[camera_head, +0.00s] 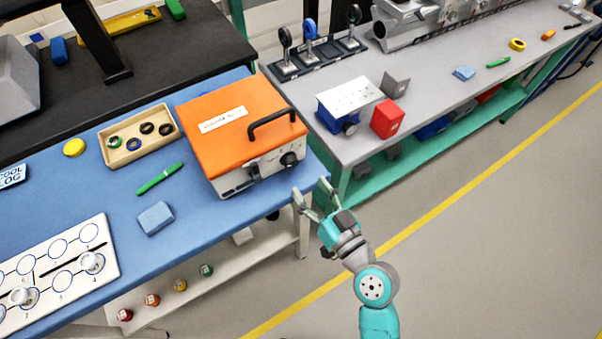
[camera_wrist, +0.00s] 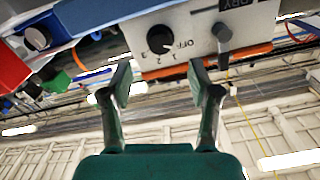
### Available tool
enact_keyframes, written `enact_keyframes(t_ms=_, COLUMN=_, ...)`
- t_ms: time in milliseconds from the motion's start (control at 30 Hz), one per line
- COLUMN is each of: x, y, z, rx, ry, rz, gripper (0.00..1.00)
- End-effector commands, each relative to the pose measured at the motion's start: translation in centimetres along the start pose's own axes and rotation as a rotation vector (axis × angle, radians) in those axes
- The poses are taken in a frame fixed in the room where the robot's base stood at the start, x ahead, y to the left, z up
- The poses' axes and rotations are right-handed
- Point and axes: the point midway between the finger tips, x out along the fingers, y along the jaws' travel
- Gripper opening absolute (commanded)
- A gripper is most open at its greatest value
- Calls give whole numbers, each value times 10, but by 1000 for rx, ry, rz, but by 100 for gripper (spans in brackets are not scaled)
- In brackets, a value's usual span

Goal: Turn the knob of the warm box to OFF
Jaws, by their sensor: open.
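The warm box (camera_head: 240,117) stands on the blue bench, its orange lid shut and a black handle on top. Its black knob (camera_head: 289,158) is on the front face, towards the right end. In the wrist view the knob (camera_wrist: 160,39) shows beside the printed marks 1, 2, 3 and OFF; I cannot tell which its pointer faces. A grey lever switch (camera_wrist: 222,32) sits beside it, near a DRY label. My gripper (camera_head: 312,190) is open and empty in front of the knob. Its fingertips (camera_wrist: 159,80) appear apart from the knob, one towards each side.
The blue bench (camera_head: 95,196) holds a wooden tray (camera_head: 138,150), a green pen (camera_head: 160,179) and a blue block (camera_head: 155,218). To the right, the grey bench (camera_head: 345,149) carries a blue device (camera_head: 338,122) and a red box (camera_head: 387,118). The floor nearby is clear.

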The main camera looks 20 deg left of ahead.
Motion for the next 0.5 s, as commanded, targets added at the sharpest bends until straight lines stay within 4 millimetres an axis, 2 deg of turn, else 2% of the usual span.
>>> enact_keyframes(t_ms=33, x=-11, y=1, z=0, rx=0, ry=-1, rz=4, gripper=61)
enact_keyframes(t_ms=200, x=-34, y=1, z=0, rx=-1, ry=-1, rz=4, gripper=61)
enact_keyframes(t_ms=500, x=-48, y=0, z=0, rx=-1, ry=1, rz=0, gripper=61)
